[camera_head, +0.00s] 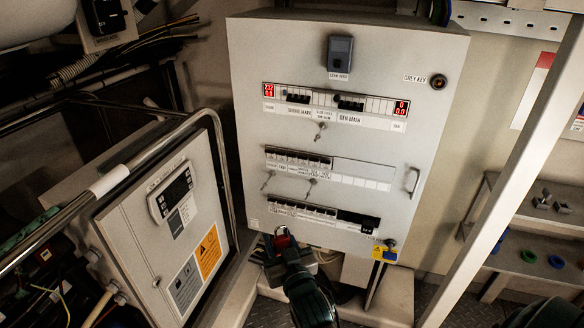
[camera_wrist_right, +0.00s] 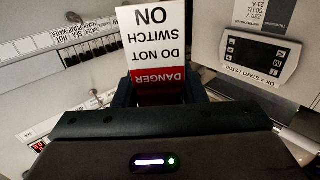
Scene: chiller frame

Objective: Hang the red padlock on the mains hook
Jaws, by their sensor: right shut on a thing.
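My right gripper (camera_head: 281,241) is in front of the lower left edge of the white cabinet (camera_head: 345,225). It is shut on a small red thing, which I take for the red padlock (camera_head: 283,238); its shackle is hard to make out. In the right wrist view a white and red danger tag (camera_wrist_right: 158,45), upside down, stands between the fingers (camera_wrist_right: 160,92). A small metal hook (camera_head: 321,131) is on the cabinet below the upper breaker row. I cannot read which is the mains hook. My left gripper is not in view.
A grey control box (camera_head: 165,240) with a display and a bent metal rail (camera_head: 150,150) stand to the left. A cabinet handle (camera_head: 412,181) and a slanted white post (camera_head: 500,170) are to the right. A shelf (camera_head: 540,250) holds small coloured rings.

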